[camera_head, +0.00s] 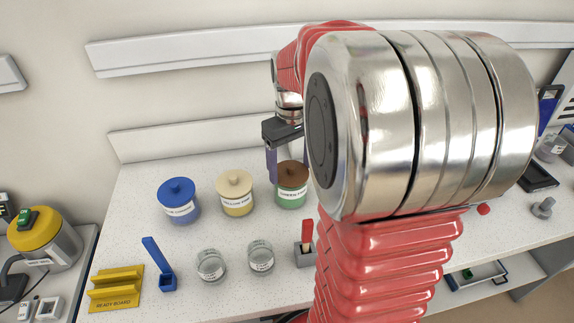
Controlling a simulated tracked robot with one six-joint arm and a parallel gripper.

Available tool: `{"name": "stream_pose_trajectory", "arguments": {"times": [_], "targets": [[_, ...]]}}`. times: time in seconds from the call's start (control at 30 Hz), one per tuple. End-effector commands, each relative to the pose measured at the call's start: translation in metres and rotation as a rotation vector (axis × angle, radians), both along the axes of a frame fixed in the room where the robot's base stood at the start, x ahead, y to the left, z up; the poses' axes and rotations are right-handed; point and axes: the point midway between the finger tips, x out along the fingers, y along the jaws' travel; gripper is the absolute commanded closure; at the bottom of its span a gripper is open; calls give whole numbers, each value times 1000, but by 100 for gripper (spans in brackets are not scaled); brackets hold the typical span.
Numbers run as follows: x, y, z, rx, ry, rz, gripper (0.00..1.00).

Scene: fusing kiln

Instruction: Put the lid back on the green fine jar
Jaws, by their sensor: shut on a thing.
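The green fine jar (291,198) stands upright on the white bench, right of the yellow jar. The brown lid (293,169) is over its mouth and looks level. I cannot tell whether it is fully seated or slightly above the rim. My gripper (288,166) points down at the jar's top and is shut on the brown lid. One finger shows along the lid's left side. The other finger is mostly hidden by my arm, which also covers the area right of the jar.
A blue jar (178,203) and a yellow jar (236,195), both lidded, stand left. In front are two glass cups (211,265) (261,257), a grey holder (304,256) with a red handle, a blue stand (167,281) and the yellow ready board (116,290).

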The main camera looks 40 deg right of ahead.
Motion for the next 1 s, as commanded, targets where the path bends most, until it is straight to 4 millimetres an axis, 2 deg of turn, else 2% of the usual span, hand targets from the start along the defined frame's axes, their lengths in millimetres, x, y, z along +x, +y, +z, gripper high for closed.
{"name": "stream_pose_trajectory", "arguments": {"times": [0.87, 0.9, 1.0], "targets": [[0, 0, -1, 0, 0, 1, 49], [0, 0, -1, 0, 0, 1, 25], [0, 0, -1, 0, 0, 1, 18]]}}
